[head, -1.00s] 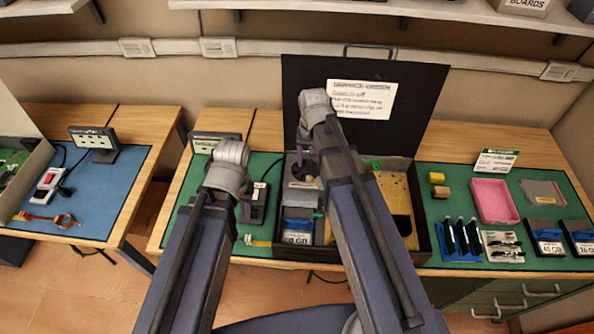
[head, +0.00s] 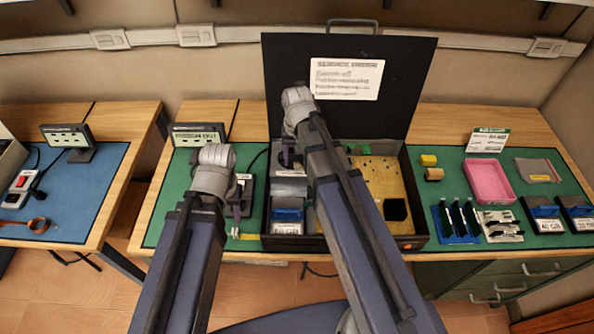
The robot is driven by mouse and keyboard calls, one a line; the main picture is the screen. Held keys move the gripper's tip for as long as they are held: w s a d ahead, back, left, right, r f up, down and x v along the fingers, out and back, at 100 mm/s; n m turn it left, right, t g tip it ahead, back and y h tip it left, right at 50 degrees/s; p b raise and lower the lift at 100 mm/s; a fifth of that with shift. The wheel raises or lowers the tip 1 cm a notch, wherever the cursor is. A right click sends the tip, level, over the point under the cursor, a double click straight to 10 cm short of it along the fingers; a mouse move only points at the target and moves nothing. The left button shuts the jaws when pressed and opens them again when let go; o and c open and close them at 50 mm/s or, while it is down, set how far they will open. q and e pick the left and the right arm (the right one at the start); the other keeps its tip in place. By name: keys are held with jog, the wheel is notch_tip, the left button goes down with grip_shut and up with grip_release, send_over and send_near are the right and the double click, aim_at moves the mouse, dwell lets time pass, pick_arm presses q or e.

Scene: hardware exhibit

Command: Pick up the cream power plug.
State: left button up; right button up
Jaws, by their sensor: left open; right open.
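I cannot make out the cream power plug for certain. A small pale yellow piece (head: 246,236) lies at the front edge of the green mat, beside the open case, but is too small to identify. My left gripper (head: 236,212) is open and empty, over the mat just left of the case and close above that piece. It overlaps a dark device with a white label behind it. My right gripper (head: 287,156) is open, above the left part of the case. It is small and dark, and its fingertips are hard to tell from the case contents.
The open black case (head: 420,180) has a raised lid (head: 410,80). A pink tray (head: 489,181), blue rack (head: 456,222) and labelled boxes stand right. A display (head: 198,134) stands back left. A blue-matted table (head: 85,195) is further left, across a gap.

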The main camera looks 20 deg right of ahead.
jog(key=shift+f+b, duration=0.45)
jog(key=shift+f, duration=0.5)
jog(key=shift+r, duration=0.1)
jog(key=shift+c, duration=0.2)
grip_shut()
